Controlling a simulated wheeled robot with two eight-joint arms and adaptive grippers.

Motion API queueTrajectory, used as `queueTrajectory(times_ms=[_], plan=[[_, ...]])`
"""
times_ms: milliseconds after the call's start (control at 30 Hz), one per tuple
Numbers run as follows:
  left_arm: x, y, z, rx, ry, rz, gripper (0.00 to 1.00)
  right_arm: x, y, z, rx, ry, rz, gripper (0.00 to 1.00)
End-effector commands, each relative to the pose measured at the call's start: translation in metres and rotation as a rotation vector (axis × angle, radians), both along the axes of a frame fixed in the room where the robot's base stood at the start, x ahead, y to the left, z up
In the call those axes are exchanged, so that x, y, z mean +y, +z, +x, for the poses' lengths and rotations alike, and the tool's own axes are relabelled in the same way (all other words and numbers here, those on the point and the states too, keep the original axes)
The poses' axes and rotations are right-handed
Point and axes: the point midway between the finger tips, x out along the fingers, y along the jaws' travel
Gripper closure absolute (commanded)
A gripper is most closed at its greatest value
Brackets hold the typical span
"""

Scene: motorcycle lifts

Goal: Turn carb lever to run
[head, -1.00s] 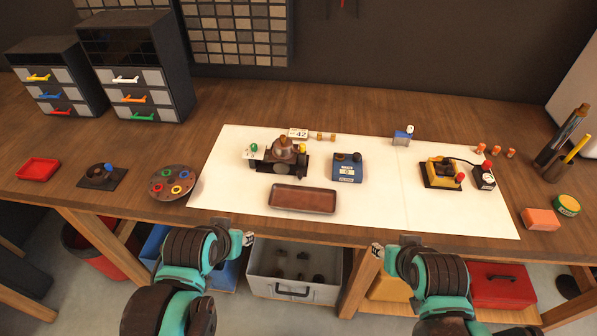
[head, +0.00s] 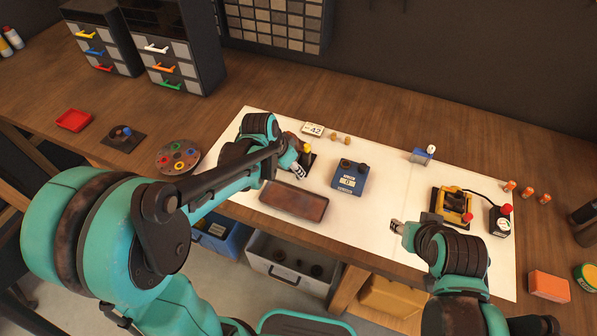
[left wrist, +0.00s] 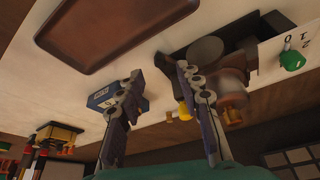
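The carburetor on its dark base is mostly hidden behind my left arm in the head view; its brown body shows in the left wrist view (left wrist: 232,88). It has a yellow knob (head: 308,148), also in the left wrist view (left wrist: 185,113), and a green knob (left wrist: 292,60) beside a white marked plate (left wrist: 272,55). I cannot tell which knob is the carb lever. My left gripper (head: 299,171) is beside the carburetor; its fingers are apart and empty in the left wrist view (left wrist: 160,72), the right finger overlapping the carburetor's near side. My right gripper (head: 397,227) is over the front edge of the white mat, its fingers unclear.
A brown tray (head: 293,203) lies in front of the carburetor. A blue box (head: 350,178) stands to its right. A yellow device (head: 452,206) and a dark box with a red knob (head: 500,220) are farther right. White mat (head: 385,205) is bare around the middle.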

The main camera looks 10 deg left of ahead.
Motion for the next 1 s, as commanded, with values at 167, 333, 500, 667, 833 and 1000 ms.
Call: queueTrajectory(times_ms=[167,333,500,667,833,1000], plan=[[-0.006,-0.029,0.01,-0.002,-0.001,0.001,0.64,0.0,-0.012,0.0,0.0,0.0,0.0,0.6],[-0.009,-0.042,0.015,-0.001,0.001,0.0,0.64,0.0,-0.015,0.0,0.0,0.0,0.0,0.6],[-0.009,-0.043,0.016,-0.001,0.001,0.0,0.64,0.0,-0.015,0.0,0.0,0.0,0.0,0.6],[-0.009,-0.043,0.015,-0.001,0.001,0.0,0.72,0.0,-0.015,0.0,0.0,0.0,0.0,0.6],[-0.009,-0.043,0.015,-0.001,0.001,0.0,1.0,0.0,-0.015,0.0,0.0,0.0,0.0,0.6],[-0.009,-0.043,0.015,-0.001,0.004,0.0,1.0,0.0,-0.015,0.0,0.0,0.0,0.0,0.6]])
